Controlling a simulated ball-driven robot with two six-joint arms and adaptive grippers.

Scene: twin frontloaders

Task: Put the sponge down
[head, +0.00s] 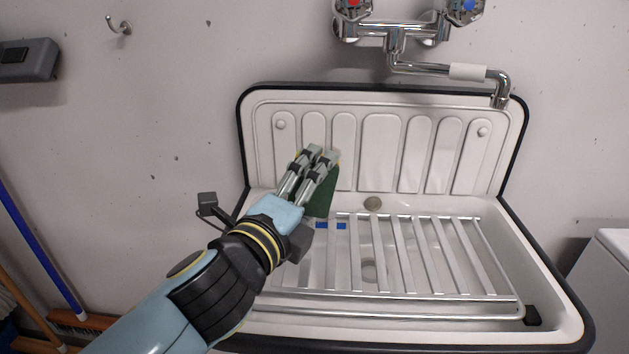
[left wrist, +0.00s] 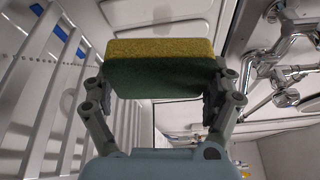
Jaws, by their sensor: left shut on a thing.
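The sponge (left wrist: 160,72), yellow on one side and dark green on the other, is gripped between the two fingers of my left gripper (left wrist: 163,95) in the left wrist view. In the head view my left gripper (head: 322,160) hangs over the left part of the white sink (head: 555,290), in front of its back panel. The green side of the sponge (head: 322,195) shows below the fingers there, with part hidden by them. I cannot tell whether the sponge touches anything under it. My right gripper does not show.
A metal rack (head: 455,260) with slats lies across the sink basin, close right of my gripper. A wall tap (head: 395,40) with a spout hangs above the back panel. A broom (head: 80,320) stands at the left. A white appliance (head: 610,275) is at the right.

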